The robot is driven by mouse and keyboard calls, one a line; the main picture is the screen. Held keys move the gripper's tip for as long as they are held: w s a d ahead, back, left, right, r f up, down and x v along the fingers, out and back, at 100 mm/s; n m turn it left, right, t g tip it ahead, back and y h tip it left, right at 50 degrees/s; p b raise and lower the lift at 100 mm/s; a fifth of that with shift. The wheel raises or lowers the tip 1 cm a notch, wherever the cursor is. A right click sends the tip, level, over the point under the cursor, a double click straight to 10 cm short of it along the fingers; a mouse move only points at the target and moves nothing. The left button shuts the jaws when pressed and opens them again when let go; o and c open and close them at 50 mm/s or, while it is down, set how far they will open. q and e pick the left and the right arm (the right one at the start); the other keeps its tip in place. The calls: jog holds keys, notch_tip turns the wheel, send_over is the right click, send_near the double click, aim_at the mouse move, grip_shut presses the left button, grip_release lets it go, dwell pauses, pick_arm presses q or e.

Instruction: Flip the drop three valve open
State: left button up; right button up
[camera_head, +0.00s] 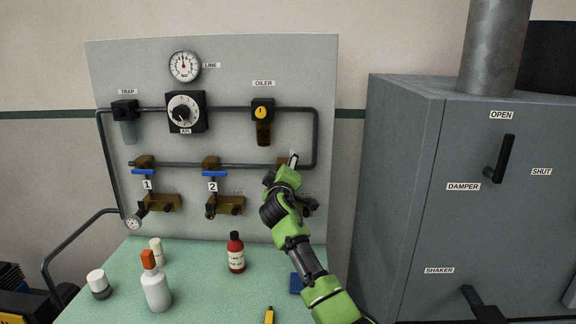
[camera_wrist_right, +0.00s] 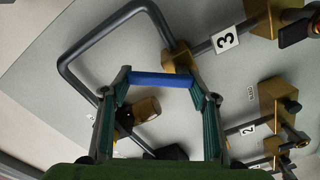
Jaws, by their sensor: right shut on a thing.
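The drop three valve is a brass body (camera_wrist_right: 180,58) beside the label 3 (camera_wrist_right: 224,40) in the right wrist view. Its blue lever handle (camera_wrist_right: 158,79) spans the space between the two fingertips of my right gripper (camera_wrist_right: 163,84), which is shut on it. In the head view my green right gripper (camera_head: 292,160) is at the third drop and covers most of that valve and its label. Whether the lever lies across or along the drop pipe I cannot tell. My left gripper is not in view.
Drops one and two have blue handles (camera_head: 142,172) (camera_head: 213,173) lying crosswise. The oiler (camera_head: 263,112) hangs just above my right gripper. Bottles, including a red one (camera_head: 236,253), stand on the green bench (camera_head: 205,285). A grey cabinet (camera_head: 400,200) is close on the right.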

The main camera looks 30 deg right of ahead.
jog(key=n, duration=0.1)
jog(key=n+p, duration=0.1)
jog(key=n, duration=0.1)
jog(key=shift+w+a+r+n, duration=0.25)
jog(key=shift+a+n, duration=0.1)
jog(key=shift+n, duration=0.05)
jog(key=shift+w+a+f+n+p, duration=0.1)
jog(key=shift+a+n+p, duration=0.1)
jog(key=shift+n+p, duration=0.35)
jog(key=shift+w+a+n+p, duration=0.1)
jog(key=shift+a+n+p, duration=0.1)
jog(key=shift+n, duration=0.65)
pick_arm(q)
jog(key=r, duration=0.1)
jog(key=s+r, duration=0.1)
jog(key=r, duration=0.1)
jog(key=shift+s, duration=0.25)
pick_arm(e)
jog(key=shift+n, duration=0.3)
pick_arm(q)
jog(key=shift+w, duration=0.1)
pick_arm(e)
jog(key=o, duration=1.6)
jog(key=shift+f, duration=0.1)
jog(key=v, duration=1.2)
